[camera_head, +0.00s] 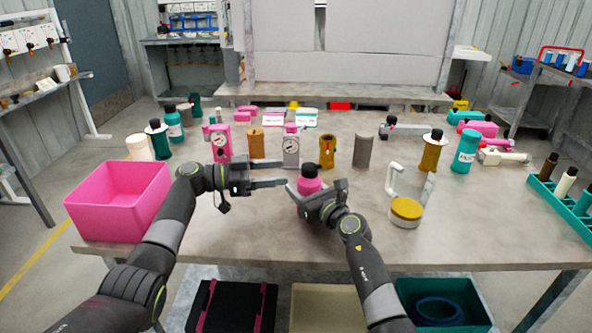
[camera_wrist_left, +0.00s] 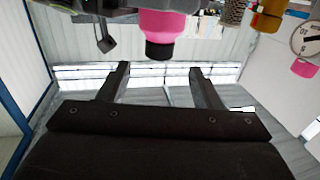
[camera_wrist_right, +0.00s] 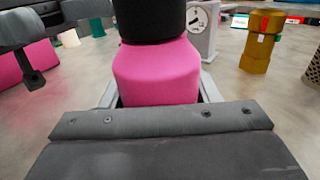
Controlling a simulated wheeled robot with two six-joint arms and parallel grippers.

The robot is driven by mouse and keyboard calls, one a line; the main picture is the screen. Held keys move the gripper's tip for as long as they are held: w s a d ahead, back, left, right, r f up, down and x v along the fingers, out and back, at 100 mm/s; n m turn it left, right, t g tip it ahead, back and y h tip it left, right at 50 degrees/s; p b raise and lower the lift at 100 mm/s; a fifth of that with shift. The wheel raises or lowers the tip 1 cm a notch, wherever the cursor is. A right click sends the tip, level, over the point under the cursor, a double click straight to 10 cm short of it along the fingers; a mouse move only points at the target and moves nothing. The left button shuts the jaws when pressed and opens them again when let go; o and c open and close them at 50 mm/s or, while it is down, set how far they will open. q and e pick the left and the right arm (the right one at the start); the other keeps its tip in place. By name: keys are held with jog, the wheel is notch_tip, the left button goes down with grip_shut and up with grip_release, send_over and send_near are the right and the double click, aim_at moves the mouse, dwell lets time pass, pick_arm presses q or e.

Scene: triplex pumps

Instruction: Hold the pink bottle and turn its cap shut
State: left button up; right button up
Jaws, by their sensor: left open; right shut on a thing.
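The pink bottle (camera_head: 309,186) stands upright near the front middle of the table, with its black cap (camera_head: 310,170) on top. My right gripper (camera_head: 318,190) is shut on the bottle's body; the right wrist view shows the pink bottle (camera_wrist_right: 157,72) between its fingers and the black cap (camera_wrist_right: 150,18) above. My left gripper (camera_head: 284,183) is open and empty just left of the bottle, at about cap height. In the left wrist view the black cap (camera_wrist_left: 159,50) appears beyond the open fingertips (camera_wrist_left: 158,72), apart from them. Whether the cap is fully tight cannot be told.
A pink bin (camera_head: 120,200) stands at the left edge. A gauge block (camera_head: 291,150), a brown cylinder (camera_head: 257,143) and a grey cylinder (camera_head: 363,152) stand behind.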

aim_at(304, 173)
pick_arm(q)
jog(key=shift+v, duration=1.65)
jog(key=d+f+t, duration=0.1)
jog(key=s+d+f+n+y, duration=0.1)
jog(key=s+d+f+n+t+y, duration=0.1)
jog(key=d, duration=0.1)
jog(key=shift+f+t, duration=0.3)
jog(key=shift+f, duration=0.05)
jog(key=shift+s+d+f+n+t+y, duration=0.1)
jog(key=shift+s+d+n+t+y, duration=0.2)
jog(key=shift+n+t+y, duration=0.15)
jog(key=shift+s+d+n+t+y, duration=0.15)
jog(key=shift+s+n+t+y, duration=0.2)
jog(key=shift+n+t, duration=0.15)
jog(key=s+a+r+n+t+y, duration=0.1)
jog(key=s+r+n+t+y, duration=0.15)
jog(key=r+t, duration=0.2)
jog(key=shift+n+t+h, duration=0.25)
jog(key=shift+n+t, duration=0.05)
jog(key=x, duration=1.1)
jog(key=shift+d+f, duration=0.3)
jog(key=shift+f, duration=0.1)
jog(key=shift+c, duration=0.5)
